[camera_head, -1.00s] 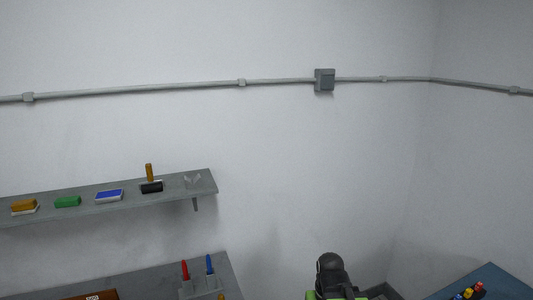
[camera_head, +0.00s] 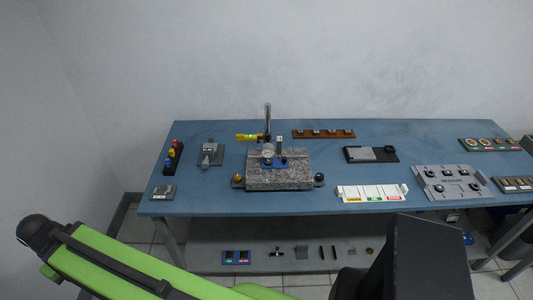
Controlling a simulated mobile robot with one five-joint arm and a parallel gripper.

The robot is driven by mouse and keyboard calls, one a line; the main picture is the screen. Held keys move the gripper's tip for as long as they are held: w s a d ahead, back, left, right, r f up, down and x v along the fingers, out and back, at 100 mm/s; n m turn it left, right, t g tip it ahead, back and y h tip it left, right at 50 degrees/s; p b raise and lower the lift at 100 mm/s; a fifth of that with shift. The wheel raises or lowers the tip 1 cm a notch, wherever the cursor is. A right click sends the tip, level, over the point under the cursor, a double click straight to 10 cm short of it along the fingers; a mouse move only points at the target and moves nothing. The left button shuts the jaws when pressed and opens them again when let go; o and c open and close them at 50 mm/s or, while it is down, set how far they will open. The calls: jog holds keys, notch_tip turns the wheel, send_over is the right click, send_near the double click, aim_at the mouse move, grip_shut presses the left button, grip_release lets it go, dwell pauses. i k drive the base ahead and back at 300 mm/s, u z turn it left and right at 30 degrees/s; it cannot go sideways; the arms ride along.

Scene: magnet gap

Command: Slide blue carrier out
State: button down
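A small blue piece, which looks like the blue carrier (camera_head: 269,166), is on top of a speckled grey granite block (camera_head: 280,183) near the middle of the blue-topped table. A round dial gauge (camera_head: 268,150) on an upright post (camera_head: 267,118) stands just behind and above it and hides part of it. Whether it sits in a slot or gap is too small to tell. My green arm crosses the lower left, well short of the table.
On the blue table (camera_head: 230,205), a yellow level (camera_head: 248,137) is by the post. A white tray (camera_head: 372,192) and grey panel (camera_head: 451,183) lie to the right. A grey fixture (camera_head: 209,153) is left. A lower shelf (camera_head: 300,262) holds small parts.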

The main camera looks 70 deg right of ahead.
aim_at(278, 162)
jog(key=z, duration=1.85)
jog(key=k, duration=0.7)
jog(key=z, duration=0.35)
jog(key=i, duration=0.5)
jog(key=u, duration=0.15)
jog(key=k, duration=0.1)
jog(key=u, duration=1.4)
